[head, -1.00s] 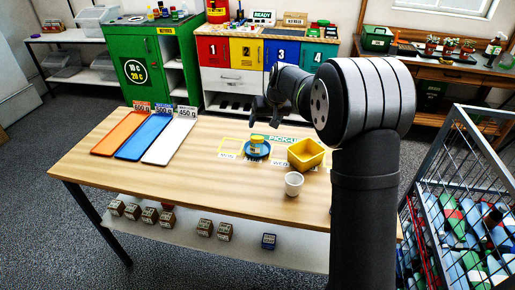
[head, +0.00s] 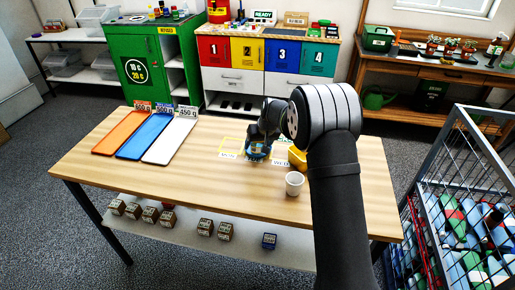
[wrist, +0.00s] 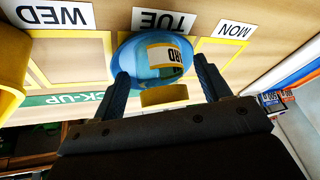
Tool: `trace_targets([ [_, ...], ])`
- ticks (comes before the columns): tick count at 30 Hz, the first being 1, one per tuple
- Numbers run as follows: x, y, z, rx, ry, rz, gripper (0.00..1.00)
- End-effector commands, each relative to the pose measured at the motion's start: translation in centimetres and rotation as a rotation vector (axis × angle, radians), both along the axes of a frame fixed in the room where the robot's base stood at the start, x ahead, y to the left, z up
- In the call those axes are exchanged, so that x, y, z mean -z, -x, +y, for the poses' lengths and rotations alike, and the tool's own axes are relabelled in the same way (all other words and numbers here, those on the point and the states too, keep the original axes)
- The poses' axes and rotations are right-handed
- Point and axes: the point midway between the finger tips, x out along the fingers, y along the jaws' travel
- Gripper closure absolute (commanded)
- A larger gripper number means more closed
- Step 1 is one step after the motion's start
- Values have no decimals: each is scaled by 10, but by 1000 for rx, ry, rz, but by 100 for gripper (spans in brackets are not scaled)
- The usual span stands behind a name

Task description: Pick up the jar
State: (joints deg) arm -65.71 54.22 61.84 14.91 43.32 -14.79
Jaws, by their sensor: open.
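The jar (wrist: 165,60) has a yellow lid and a label, partly readable as "RD", in the wrist view. It stands on a round blue dish (wrist: 128,50) at the TUE place. My gripper (wrist: 162,75) is open, with one finger on each side of the jar; I cannot tell whether either touches it. In the head view my gripper (head: 258,150) is low over the blue dish (head: 258,156) and largely hides the jar.
A yellow bin (head: 297,157) stands just right of my gripper, partly hidden by my arm. A white cup (head: 294,184) stands nearer the front. Orange, blue and white trays (head: 172,138) lie at the left. The table's middle left is clear.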

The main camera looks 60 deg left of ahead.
Motion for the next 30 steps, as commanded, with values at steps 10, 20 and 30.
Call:
trace_targets([
  [10,6,0,3,0,-1,0,42],
  [20,6,0,3,0,-1,0,83],
  [30,-8,0,4,0,-2,-1,83],
])
